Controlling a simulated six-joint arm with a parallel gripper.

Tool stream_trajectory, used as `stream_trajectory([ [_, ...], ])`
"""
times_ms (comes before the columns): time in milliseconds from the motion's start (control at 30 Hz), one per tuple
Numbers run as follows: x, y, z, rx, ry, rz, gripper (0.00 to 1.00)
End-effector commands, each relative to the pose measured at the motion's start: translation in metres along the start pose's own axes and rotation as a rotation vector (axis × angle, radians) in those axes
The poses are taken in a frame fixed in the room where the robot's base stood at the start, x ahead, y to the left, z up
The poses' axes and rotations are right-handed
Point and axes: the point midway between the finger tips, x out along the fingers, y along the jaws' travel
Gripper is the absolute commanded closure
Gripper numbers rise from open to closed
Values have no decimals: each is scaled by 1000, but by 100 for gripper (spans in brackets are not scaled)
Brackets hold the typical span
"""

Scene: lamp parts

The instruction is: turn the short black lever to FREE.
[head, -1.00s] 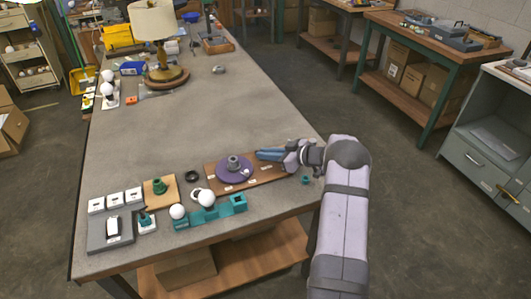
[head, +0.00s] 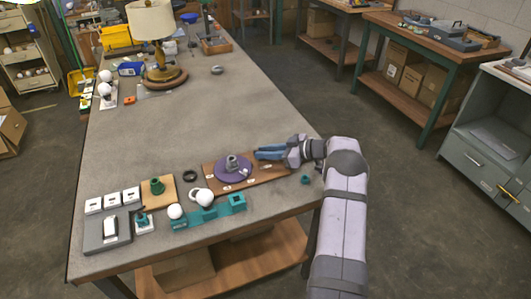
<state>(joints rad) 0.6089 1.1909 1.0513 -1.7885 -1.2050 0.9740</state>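A brown wooden board (head: 212,177) lies near the front right of the bench. It carries a purple disc (head: 222,176) with a grey socket (head: 232,162) upright in its middle and small white labels. My gripper (head: 258,152) is over the right part of the board, its blue fingers pointing left towards the disc. The fingers look slightly apart, with nothing seen between them. I cannot make out the short black lever; it is too small or hidden near the fingers. The label words are too small to read.
A teal fixture (head: 222,211) with white bulbs stands in front of the board. A black ring (head: 190,176) and a green part on a tan block (head: 160,203) are to its left. A small teal piece (head: 305,179) lies by the right edge. The middle bench is clear.

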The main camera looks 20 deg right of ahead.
Motion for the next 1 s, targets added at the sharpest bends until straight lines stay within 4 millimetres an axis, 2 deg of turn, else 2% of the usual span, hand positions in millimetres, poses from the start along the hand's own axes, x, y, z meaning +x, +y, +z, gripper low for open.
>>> stream_trajectory([
  [300, 0, 0, 0, -1, -2, 1, 70],
  [467, -7, 1, 1, -2, -2, 3, 70],
  [800, -51, 1, 2, -1, -1, 3, 70],
  [1000, -69, 0, 1, -1, -1, 2, 70],
])
